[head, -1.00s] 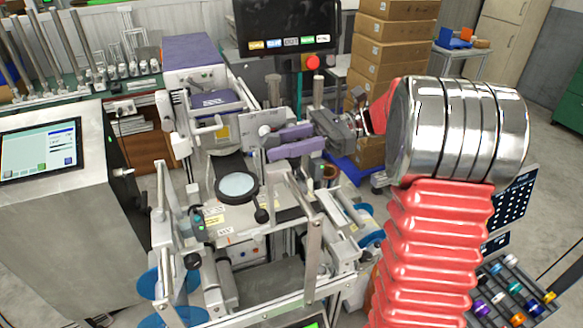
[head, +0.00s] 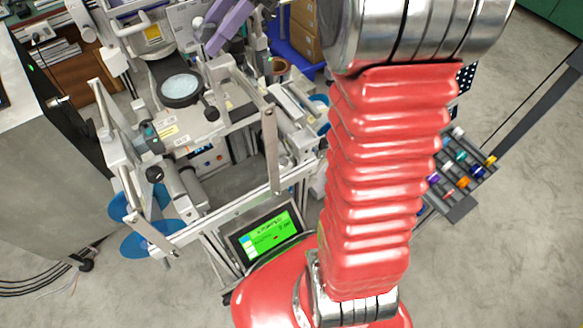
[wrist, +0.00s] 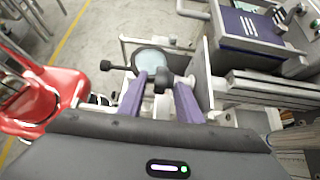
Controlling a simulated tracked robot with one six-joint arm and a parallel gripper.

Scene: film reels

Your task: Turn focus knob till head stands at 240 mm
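My gripper's purple fingers (wrist: 160,92) are apart in the wrist view, with a gap between the tips. A dark knob-like part (wrist: 163,78) shows between the tips; I cannot tell whether it is the focus knob or whether the fingers touch it. The fingers (head: 228,25) also show at the top of the head view, partly cut off. The round magnifier lens (head: 180,88) sits over the machine's bench, with a black knob (head: 211,113) beside it. The lens (wrist: 150,58) lies beyond the fingertips in the wrist view. A green display (head: 270,233) is lit, its figures too small to read.
Metal rails and levers (head: 270,150) stand around the bench. Blue reels (head: 148,240) hang at its lower left. A rack of coloured knobs or caps (head: 462,172) stands at the right. Bare floor lies right of the machine and at lower left.

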